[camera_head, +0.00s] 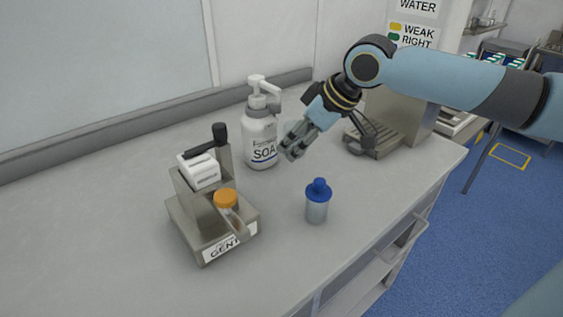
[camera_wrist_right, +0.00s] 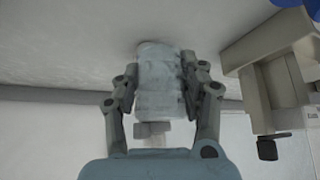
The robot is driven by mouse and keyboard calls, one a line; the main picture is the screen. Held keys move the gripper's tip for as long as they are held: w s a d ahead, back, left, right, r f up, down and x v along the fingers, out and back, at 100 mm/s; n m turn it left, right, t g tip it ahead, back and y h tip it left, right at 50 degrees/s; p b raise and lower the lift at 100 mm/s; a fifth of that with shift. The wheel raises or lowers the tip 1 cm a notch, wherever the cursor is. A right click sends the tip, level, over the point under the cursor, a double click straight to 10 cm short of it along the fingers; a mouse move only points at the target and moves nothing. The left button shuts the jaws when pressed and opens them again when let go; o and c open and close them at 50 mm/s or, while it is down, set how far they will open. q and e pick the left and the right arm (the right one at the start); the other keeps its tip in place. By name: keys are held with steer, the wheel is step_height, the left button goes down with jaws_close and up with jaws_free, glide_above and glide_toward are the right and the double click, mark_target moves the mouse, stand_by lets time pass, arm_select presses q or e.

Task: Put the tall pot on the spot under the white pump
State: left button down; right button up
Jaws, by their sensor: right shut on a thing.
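A pale, see-through cylinder (camera_wrist_right: 160,75), likely the tall pot, sits between the fingers of my right gripper (camera_wrist_right: 160,85), which is shut on it. In the head view my right gripper (camera_head: 292,143) is above the table, just right of a white soap bottle (camera_head: 260,140) with a white pump head (camera_head: 258,87). The held pot barely shows there. A metal stand (camera_head: 190,212) at the left carries a white block (camera_head: 199,172) and a black lever (camera_head: 220,140). An orange-capped pot (camera_head: 227,200) stands at its front. My left gripper is not in view.
A small pot with a blue cap (camera_head: 318,205) stands upright on the table, right of the stand. The wall (camera_head: 100,60) closes off the back. The table's front left (camera_head: 80,250) is clear.

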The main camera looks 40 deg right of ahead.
mark_target(282, 177)
steer(key=shift+w+a+f, duration=0.9)
steer(key=shift+w+a, duration=0.2)
steer(key=shift+w, duration=0.1)
steer(key=shift+f, duration=1.95)
steer(key=shift+f, duration=0.15)
steer(key=o, duration=1.3)
steer(key=shift+p+v, duration=1.35)
steer(key=shift+v, duration=4.8)
